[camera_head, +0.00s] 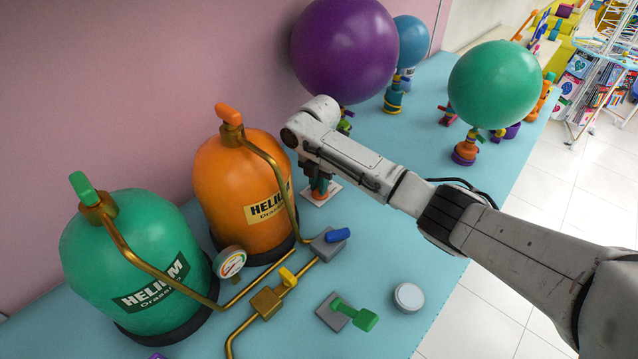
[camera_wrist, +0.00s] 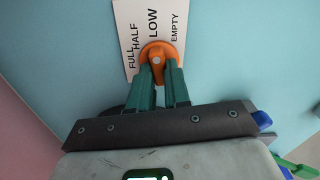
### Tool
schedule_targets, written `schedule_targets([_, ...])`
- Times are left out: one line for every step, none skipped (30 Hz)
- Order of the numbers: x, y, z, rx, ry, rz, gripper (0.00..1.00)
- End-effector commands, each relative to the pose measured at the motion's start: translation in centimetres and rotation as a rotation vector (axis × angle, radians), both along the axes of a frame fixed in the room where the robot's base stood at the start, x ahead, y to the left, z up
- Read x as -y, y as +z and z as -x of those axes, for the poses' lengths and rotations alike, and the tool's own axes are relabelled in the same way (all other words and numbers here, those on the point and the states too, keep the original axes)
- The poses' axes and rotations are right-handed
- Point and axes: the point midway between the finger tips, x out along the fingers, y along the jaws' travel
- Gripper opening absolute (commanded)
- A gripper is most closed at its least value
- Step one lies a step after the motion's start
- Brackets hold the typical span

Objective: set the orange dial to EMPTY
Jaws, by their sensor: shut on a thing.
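The orange dial (camera_wrist: 161,50) sits on a white plate (camera_wrist: 126,14) marked FULL, HALF, LOW and EMPTY from left to right. Its rounded top lies below the word LOW, with EMPTY further right; I cannot tell exactly which mark it points at. My gripper (camera_wrist: 162,84) has its two green fingers shut on the dial, one on each side. In the head view my gripper (camera_head: 320,186) reaches down to the plate (camera_head: 333,187), just right of the orange tank; the arm and fingers mostly hide the dial there.
The orange helium tank (camera_head: 225,190) and green helium tank (camera_head: 130,250) stand left on the blue table (camera_head: 400,250). Brass pipes with a yellow valve (camera_head: 288,277) and a blue valve (camera_head: 338,235) run in front. Purple (camera_head: 345,45), blue (camera_head: 410,40) and green (camera_head: 495,85) balloons stand behind.

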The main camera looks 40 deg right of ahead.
Motion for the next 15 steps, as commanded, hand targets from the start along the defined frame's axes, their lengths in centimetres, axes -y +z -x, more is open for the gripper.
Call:
schedule_targets([0.0,0.01,0.01,-0.001,0.0,0.0,0.0])
schedule_targets([0.0,0.01,0.01,-0.001,0.0,0.0,0.0])
schedule_targets([0.0,0.01,0.01,-0.001,0.0,0.0,0.0])
schedule_targets([0.0,0.01,0.02,-0.001,0.0,0.0,0.0])
schedule_targets([0.0,0.02,0.02,-0.001,0.0,0.0,0.0])
schedule_targets([0.0,0.02,0.01,-0.001,-0.001,0.0,0.0])
schedule_targets([0.0,0.03,0.01,-0.001,-0.002,0.0,0.0])
schedule_targets([-0.01,0.03,0.01,-0.001,-0.004,0.0,0.0])
schedule_targets([-0.01,0.05,0.01,-0.001,-0.009,0.0,0.0])
schedule_targets([-0.02,0.05,0.01,-0.001,-0.013,-0.001,0.0])
schedule_targets([-0.03,0.07,0.01,-0.001,-0.02,-0.001,0.0])
schedule_targets([-0.05,0.09,0.0,-0.001,-0.03,-0.001,0.0])
schedule_targets([-0.06,0.11,-0.02,-0.001,-0.039,-0.001,0.0])
schedule_targets([-0.07,0.14,-0.03,-0.001,-0.051,-0.001,0.0])
schedule_targets([-0.1,0.15,-0.05,-0.001,-0.07,-0.001,0.0])
